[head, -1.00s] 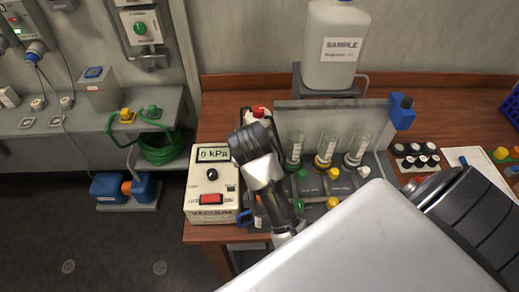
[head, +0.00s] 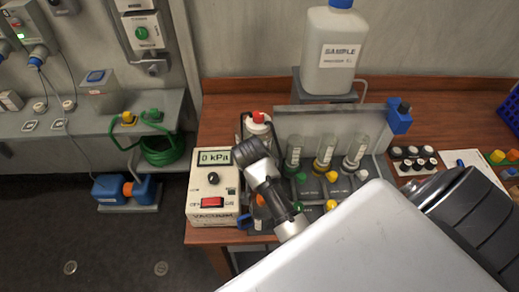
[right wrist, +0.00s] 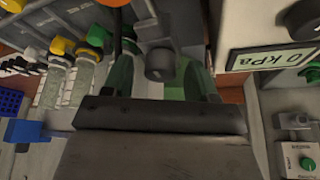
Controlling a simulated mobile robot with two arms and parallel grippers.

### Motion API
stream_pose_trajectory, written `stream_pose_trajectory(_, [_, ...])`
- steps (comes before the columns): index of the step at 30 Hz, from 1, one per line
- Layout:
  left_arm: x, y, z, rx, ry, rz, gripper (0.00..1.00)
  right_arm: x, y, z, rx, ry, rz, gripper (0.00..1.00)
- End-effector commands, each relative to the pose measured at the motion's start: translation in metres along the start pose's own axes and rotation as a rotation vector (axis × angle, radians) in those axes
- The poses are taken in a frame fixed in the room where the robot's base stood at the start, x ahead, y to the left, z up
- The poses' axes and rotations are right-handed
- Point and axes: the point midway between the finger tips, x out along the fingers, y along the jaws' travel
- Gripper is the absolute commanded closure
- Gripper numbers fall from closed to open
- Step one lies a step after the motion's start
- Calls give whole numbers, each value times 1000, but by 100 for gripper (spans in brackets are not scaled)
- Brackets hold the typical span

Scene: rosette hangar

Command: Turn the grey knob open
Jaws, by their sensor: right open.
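In the right wrist view a dark grey cylindrical knob (right wrist: 160,63) shows end-on. My right gripper (right wrist: 159,76) is open, with its two greenish fingers on either side of the knob; I cannot tell whether they touch it. In the head view my right arm covers this spot, so the grey knob and the fingertips are hidden there. My left gripper is not in view.
A vacuum box (head: 213,187) reading 0 kPa stands left of my arm. The filter rack's back panel (head: 335,119) rises behind several glass funnels and coloured knobs. A SAMPLE jug (head: 335,50) stands behind. Vials (head: 413,160) stand at the right.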

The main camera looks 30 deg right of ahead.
Motion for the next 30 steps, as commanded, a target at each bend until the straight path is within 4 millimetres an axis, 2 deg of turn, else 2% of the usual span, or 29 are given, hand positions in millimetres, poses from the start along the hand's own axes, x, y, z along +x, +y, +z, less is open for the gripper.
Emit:
stream_pose_trajectory(8, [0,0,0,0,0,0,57,2,0,0,0,0,0,43])
stream_pose_trajectory(17, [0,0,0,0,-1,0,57,1,0,0,0,0,0,89])
stream_pose_trajectory(30, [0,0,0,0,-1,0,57,1,1,0,-92,0,-38,90])
